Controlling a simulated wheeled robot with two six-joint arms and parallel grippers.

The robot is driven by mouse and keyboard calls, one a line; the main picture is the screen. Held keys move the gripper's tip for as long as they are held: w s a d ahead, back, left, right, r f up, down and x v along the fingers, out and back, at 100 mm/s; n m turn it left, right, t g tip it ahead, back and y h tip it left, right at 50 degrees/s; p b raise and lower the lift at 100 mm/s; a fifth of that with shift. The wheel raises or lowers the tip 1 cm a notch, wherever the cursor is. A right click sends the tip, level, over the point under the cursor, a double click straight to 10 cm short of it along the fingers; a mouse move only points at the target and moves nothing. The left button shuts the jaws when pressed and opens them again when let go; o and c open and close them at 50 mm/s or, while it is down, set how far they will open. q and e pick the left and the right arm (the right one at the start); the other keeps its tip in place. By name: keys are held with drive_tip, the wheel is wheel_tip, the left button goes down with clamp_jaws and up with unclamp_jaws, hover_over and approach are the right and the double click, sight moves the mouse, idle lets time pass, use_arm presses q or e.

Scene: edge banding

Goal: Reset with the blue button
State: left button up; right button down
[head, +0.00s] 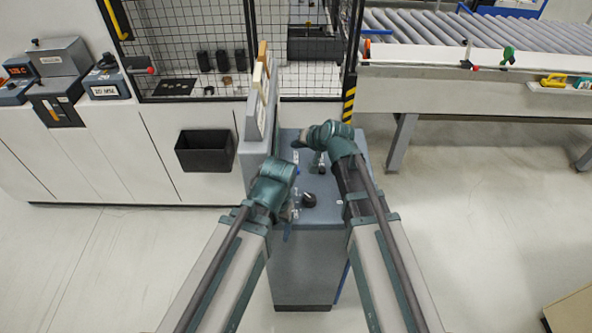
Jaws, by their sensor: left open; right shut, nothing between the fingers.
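A grey-blue control console (302,262) stands in the middle of the head view. Its sloped top carries a black knob (309,199) and a second dark control (321,168) farther back. My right gripper (299,142) is shut and empty, over the far part of the panel, pointing left. I cannot tell whether either one touches the panel.
An upright grey panel (253,124) borders the console's left side. Behind is a mesh cage (200,38) with a yellow-black striped post (349,103). A black bin (205,151) hangs on the white cabinets at left. A roller conveyor (470,32) runs at right.

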drive_tip(key=b, duration=0.8)
hover_over(297, 174)
drive_tip(key=shift+d+f, duration=0.1)
drive_tip(key=shift+f, duration=4.15)
drive_tip(key=shift+f+b, duration=0.4)
drive_tip(key=shift+b, duration=0.1)
drive_tip(key=shift+f+b, duration=0.45)
drive_tip(key=shift+r, duration=0.1)
drive_tip(key=shift+r+p, duration=0.8)
drive_tip(key=shift+p, duration=0.1)
wheel_tip(297, 174, up, 5)
drive_tip(key=p, duration=0.5)
